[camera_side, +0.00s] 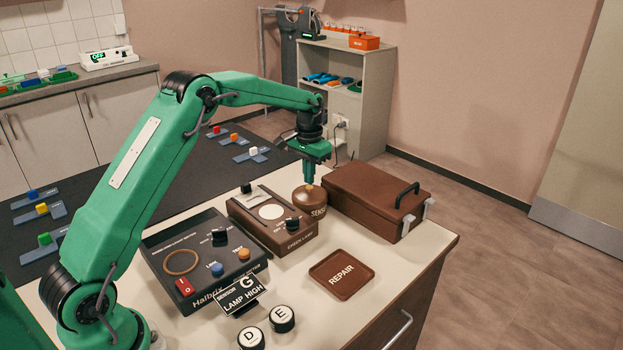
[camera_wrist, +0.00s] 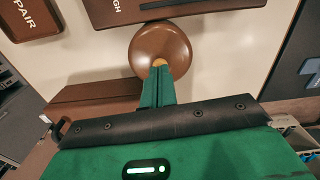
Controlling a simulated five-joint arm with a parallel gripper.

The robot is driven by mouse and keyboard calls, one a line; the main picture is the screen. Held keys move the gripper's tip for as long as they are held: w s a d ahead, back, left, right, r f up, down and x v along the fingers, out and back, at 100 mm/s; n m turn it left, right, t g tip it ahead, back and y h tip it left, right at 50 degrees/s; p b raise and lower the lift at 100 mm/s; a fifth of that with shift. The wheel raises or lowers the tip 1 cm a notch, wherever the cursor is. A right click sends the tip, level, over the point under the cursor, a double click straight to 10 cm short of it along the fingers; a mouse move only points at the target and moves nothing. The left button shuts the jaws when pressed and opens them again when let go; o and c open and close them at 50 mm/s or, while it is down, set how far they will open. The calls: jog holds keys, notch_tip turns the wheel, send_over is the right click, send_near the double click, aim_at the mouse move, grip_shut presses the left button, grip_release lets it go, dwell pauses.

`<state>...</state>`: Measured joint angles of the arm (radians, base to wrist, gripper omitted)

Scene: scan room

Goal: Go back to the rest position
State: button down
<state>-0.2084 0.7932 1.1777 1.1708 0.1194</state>
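My gripper (camera_side: 308,176) points straight down over a round brown sensor (camera_side: 309,203) marked "SENSO…", the rest of its label not readable. The sensor is a dome with a small orange-tan knob on top. In the wrist view my fingers (camera_wrist: 159,68) are close together and shut on that knob, above the brown dome (camera_wrist: 160,44). The sensor appears to rest on the pale bench top (camera_side: 379,268). My green arm reaches across from the lower left, bent at its elbow.
A brown case (camera_side: 376,196) with a black handle stands close right of the sensor. The panel with a white disc (camera_side: 271,224) is close on the left. The REPAIR tray (camera_side: 341,275), black control box (camera_side: 205,259), LAMP HIGH sign (camera_side: 243,296) and D and E buttons stand nearer the front.

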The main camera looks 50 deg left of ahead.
jog(key=shift+f, duration=0.6)
dwell(0.3)
jog(key=shift+r, duration=0.1)
jog(key=shift+r, duration=2.4)
jog(key=shift+r, duration=0.1)
